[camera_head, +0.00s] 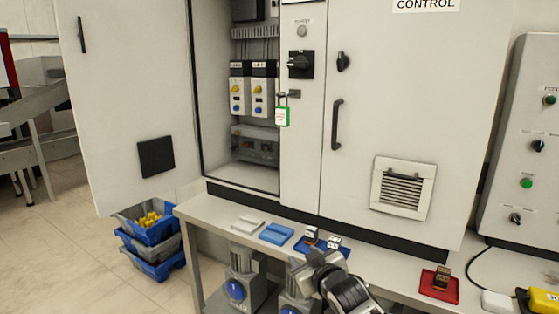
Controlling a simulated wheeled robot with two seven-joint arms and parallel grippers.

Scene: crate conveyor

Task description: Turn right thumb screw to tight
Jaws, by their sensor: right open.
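I cannot make out a thumb screw for certain. Inside the open cabinet two pale drive units hang side by side, a left one (240,92) and a right one (263,92). Each has a black top, a yellow part and a round blue part low on its front; any screw there is too small to tell. My right gripper (317,262) is low in the middle, over the bench front, well below and right of the units. It is open and holds nothing that I can see. Its fingertips are hard to separate from the small parts behind. My left gripper is out of view.
The cabinet's left door (130,110) stands open. A green padlock tag (282,116) hangs beside the opening. The bench (205,208) carries a blue tray (300,245) with small parts and a red tray (440,292). Stacked crates (150,236) stand left.

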